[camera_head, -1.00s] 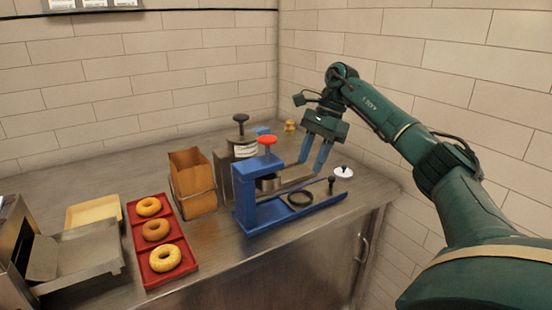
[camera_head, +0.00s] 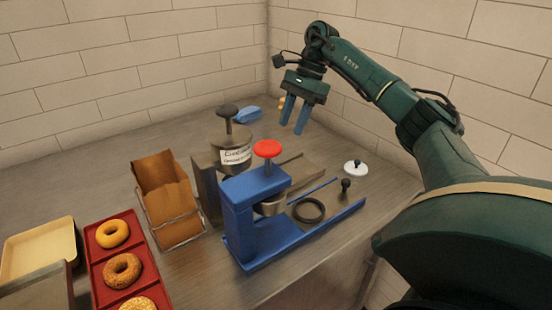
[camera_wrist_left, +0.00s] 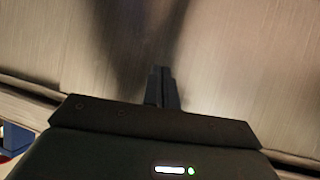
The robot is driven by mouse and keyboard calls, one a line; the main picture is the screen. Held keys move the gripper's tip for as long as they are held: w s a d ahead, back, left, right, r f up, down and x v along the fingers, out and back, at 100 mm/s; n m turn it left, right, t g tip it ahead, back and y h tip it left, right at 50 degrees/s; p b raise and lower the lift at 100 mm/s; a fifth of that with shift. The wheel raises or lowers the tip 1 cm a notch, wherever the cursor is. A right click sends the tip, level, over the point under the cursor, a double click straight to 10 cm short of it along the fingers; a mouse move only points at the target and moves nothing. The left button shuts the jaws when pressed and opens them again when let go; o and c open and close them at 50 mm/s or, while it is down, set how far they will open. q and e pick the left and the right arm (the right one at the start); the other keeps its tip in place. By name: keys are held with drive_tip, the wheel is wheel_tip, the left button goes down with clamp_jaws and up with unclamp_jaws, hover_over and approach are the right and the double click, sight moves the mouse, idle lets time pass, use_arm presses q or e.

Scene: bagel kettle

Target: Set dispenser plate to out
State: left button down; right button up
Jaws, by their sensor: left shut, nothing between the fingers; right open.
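A blue press (camera_head: 250,215) with a red knob (camera_head: 267,149) stands on the steel counter; a dark ring (camera_head: 308,209) lies by its long base. Behind it is a metal dispenser (camera_head: 232,140) with a dark knob and a white label. Flat metal arms (camera_head: 306,180) stick out rightward behind the press; I cannot tell which of them is the dispenser plate. My right gripper (camera_head: 294,131) is open and empty, apart from both devices and behind them to the right. My left gripper (camera_wrist_left: 162,72) shows only in the left wrist view, shut and empty over a brushed metal surface.
A wire holder (camera_head: 172,212) with brown bags stands left of the press. A red tray (camera_head: 100,277) of bagels and a pale tray (camera_head: 40,248) are farther left. A white lid (camera_head: 355,168) and a small black knob (camera_head: 346,186) lie right. Brick walls close off the back.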

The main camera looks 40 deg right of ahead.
drive_tip(key=x, duration=1.2)
drive_tip(key=shift+s+p, duration=0.1)
drive_tip(key=shift+p, duration=0.2)
drive_tip(key=shift+r, duration=0.1)
clamp_jaws()
